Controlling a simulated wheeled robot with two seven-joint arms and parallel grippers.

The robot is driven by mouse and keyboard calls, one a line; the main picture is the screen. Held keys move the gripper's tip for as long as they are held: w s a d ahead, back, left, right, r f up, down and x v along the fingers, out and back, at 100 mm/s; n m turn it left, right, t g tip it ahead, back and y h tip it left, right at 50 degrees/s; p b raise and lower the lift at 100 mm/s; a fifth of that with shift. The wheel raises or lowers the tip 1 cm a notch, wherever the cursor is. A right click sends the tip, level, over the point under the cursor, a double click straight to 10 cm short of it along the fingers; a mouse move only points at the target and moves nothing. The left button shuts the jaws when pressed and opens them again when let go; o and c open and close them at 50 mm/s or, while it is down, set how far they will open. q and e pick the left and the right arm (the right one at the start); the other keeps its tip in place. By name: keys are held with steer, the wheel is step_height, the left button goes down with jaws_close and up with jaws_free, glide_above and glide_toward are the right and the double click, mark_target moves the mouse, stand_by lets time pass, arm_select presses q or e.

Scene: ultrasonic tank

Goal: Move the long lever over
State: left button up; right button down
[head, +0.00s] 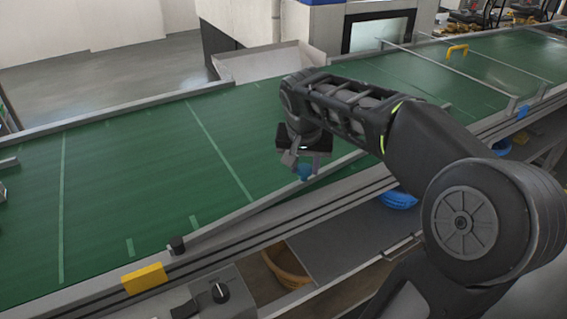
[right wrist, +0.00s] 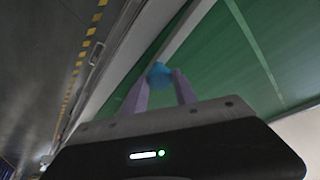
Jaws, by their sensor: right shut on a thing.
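The long lever (head: 245,212) is a grey bar lying slantwise along the near edge of the green conveyor belt. Its dark pivot (head: 177,243) is at the lower left end, and a blue knob (head: 304,173) is at its far right end. My right gripper (head: 302,168) points down over the knob and is shut on it. In the right wrist view the blue knob (right wrist: 159,74) sits between the tips of the two fingers (right wrist: 160,88). My left gripper is not in view.
The green belt (head: 130,165) is bare in the middle. A yellow block (head: 144,278) is on the near rail, with a control box and black dial (head: 221,292) below. A yellow handle (head: 457,50) stands far right. Orange (head: 286,266) and blue baskets (head: 398,199) sit under the belt.

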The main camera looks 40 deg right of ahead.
steer(key=shift+m+g, duration=0.4)
steer(key=shift+m, duration=0.4)
steer(key=shift+s+a+b, duration=0.25)
steer(key=shift+s+b, duration=0.1)
steer(key=shift+s, duration=0.7)
steer(key=shift+s+a+b, duration=0.2)
steer(key=shift+s+b, duration=0.1)
steer(key=shift+s, duration=0.7)
steer(key=shift+f, duration=0.1)
steer(key=c, duration=1)
jaws_free()
steer(key=shift+s, duration=0.2)
steer(key=shift+w, duration=0.1)
steer(key=shift+a, duration=0.1)
steer(key=shift+a+r, duration=0.1)
steer(key=shift+r, duration=0.45)
steer(key=v, duration=0.7)
steer(key=shift+f, duration=0.15)
